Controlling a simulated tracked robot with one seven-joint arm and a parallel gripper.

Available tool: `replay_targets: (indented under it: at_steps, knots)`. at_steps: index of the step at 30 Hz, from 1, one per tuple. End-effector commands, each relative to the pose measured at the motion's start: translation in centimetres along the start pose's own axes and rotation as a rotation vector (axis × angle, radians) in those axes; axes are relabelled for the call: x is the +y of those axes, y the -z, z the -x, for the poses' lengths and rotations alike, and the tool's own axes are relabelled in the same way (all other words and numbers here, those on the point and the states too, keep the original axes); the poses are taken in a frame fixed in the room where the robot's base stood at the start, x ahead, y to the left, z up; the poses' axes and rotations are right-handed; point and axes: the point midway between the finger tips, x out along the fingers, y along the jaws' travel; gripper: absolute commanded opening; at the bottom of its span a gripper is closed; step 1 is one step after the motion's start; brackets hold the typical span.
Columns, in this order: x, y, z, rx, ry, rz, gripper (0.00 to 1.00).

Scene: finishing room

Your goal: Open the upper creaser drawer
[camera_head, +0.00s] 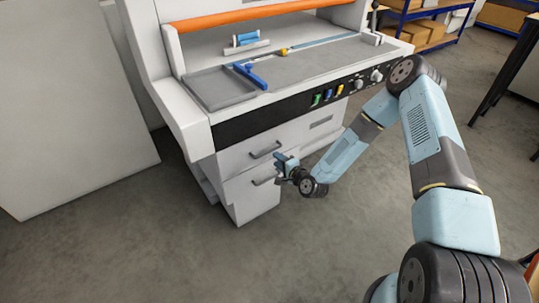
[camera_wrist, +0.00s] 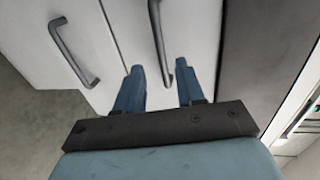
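The white creaser (camera_head: 228,112) has two drawers under its black control panel. The upper drawer (camera_head: 240,156) appears shut, and its dark bar handle (camera_head: 265,149) also shows in the wrist view (camera_wrist: 157,30). The lower drawer (camera_head: 247,200) has a similar handle (camera_head: 264,181). My gripper (camera_head: 282,161) is in front of the drawers, beside the right end of the upper handle. In the wrist view its two blue fingers (camera_wrist: 159,66) are apart, with the end of the upper handle showing between them. I cannot tell whether they touch it.
The lower drawer's handle (camera_wrist: 73,53) is left of my fingers in the wrist view. The control panel (camera_head: 320,98) with knobs juts out above the drawers. A white panel (camera_head: 75,105) stands at left. Grey floor (camera_head: 180,245) in front is clear.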

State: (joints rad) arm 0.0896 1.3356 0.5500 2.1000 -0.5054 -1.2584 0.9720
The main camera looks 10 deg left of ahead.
Motion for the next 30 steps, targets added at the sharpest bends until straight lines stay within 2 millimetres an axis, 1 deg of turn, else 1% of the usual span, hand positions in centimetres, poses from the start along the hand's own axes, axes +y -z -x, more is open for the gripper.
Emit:
replay_targets:
  at_steps: [1,6,12,18,25,26,30]
  knots:
    - [0.0,-0.1,-1.0,-0.002,0.001,0.001,0.38]
    - [0.0,-0.1,-3.8,-0.001,0.000,0.001,0.38]
    - [0.1,-0.1,-6.0,-0.001,-0.001,0.001,0.38]
    - [0.0,0.0,-6.9,0.000,-0.001,0.000,0.38]
    - [0.0,0.0,-6.9,0.000,-0.001,-0.001,0.38]
    - [0.0,0.0,-6.9,0.000,-0.001,-0.001,0.37]
    - [0.0,0.0,-6.9,0.000,-0.001,0.000,0.24]
